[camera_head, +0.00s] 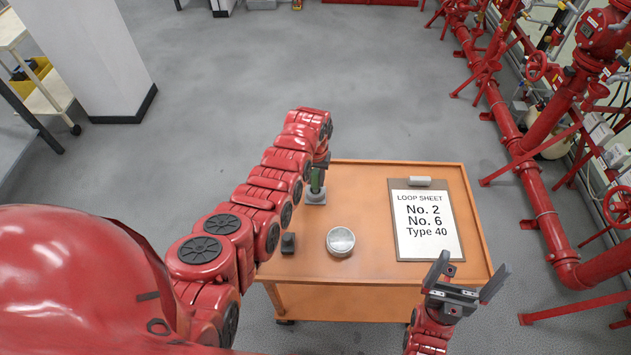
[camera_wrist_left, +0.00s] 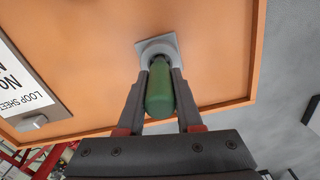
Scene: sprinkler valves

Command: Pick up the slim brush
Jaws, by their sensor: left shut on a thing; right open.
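A slim green-handled item (camera_head: 316,179), which looks like the slim brush, stands upright at the left side of the orange cart, over a grey square base (camera_head: 315,197). In the left wrist view its green handle (camera_wrist_left: 159,92) lies between my two fingers, with the grey square plate (camera_wrist_left: 170,46) beyond it. My left gripper (camera_head: 319,172) is shut on the handle. The lower end of the item is hidden, and I cannot tell whether it touches the base. My right gripper (camera_head: 472,265) is open and empty near the cart's front right corner.
The orange cart top (camera_head: 365,185) carries a clipboard (camera_head: 425,222) reading "LOOP SHEET No. 2 No. 6 Type 40", a round metal tin (camera_head: 340,241) and a small dark block (camera_head: 288,243). Red pipes (camera_head: 540,205) run along the right. Grey floor lies open behind the cart.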

